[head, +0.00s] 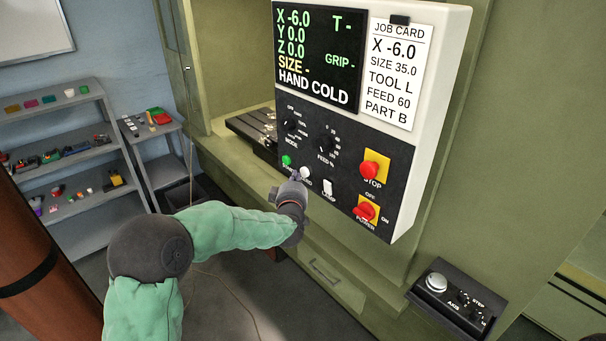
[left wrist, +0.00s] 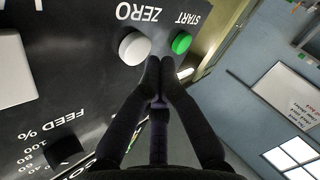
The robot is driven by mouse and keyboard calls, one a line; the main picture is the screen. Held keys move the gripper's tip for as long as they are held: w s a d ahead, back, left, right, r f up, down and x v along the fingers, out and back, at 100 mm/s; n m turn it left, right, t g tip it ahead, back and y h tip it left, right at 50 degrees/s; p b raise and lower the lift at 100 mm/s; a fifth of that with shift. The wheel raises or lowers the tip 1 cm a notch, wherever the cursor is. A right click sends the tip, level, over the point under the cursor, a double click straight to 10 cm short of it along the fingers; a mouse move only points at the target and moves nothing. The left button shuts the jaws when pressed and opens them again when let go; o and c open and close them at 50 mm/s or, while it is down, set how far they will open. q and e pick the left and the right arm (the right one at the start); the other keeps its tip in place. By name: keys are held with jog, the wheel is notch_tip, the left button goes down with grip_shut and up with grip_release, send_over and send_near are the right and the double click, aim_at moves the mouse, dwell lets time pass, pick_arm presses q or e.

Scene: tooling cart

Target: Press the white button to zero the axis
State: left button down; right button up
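The white button (head: 305,173) is on the dark control panel, and the left wrist view shows it (left wrist: 134,47) large, under the label ZERO. The green START button (head: 286,160) is beside it; it also shows in the left wrist view (left wrist: 181,43). In the left wrist view the tips appear just beside the white button, toward the green one's side. I cannot tell how far they are from the panel. My right gripper is not in view.
The screen (head: 318,58) reads X -6.0. The job card (head: 397,58) also reads X -6.0. A white LAMP switch (head: 327,187), red STOP button (head: 371,169) and red POWER knob (head: 365,212) share the panel. An axis box (head: 425,291) is at lower right.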

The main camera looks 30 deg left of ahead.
pick_arm(q)
jog(key=shift+w+d, duration=0.15)
jog(key=shift+w, duration=0.15)
jog(key=shift+w+d, duration=0.15)
jog(key=shift+w, duration=0.2)
dwell(0.8)
jog(key=shift+w+r, duration=0.15)
jog(key=shift+r, duration=0.15)
dwell(0.7)
jog(key=shift+b, duration=0.3)
jog(key=shift+s+a+f+b, duration=0.1)
jog(key=shift+s+a+b, duration=0.1)
jog(key=shift+s, duration=0.15)
jog(key=shift+s+a+f+b, duration=0.1)
jog(key=shift+s+b, duration=0.05)
jog(key=shift+s, duration=0.15)
jog(key=shift+s, duration=0.1)
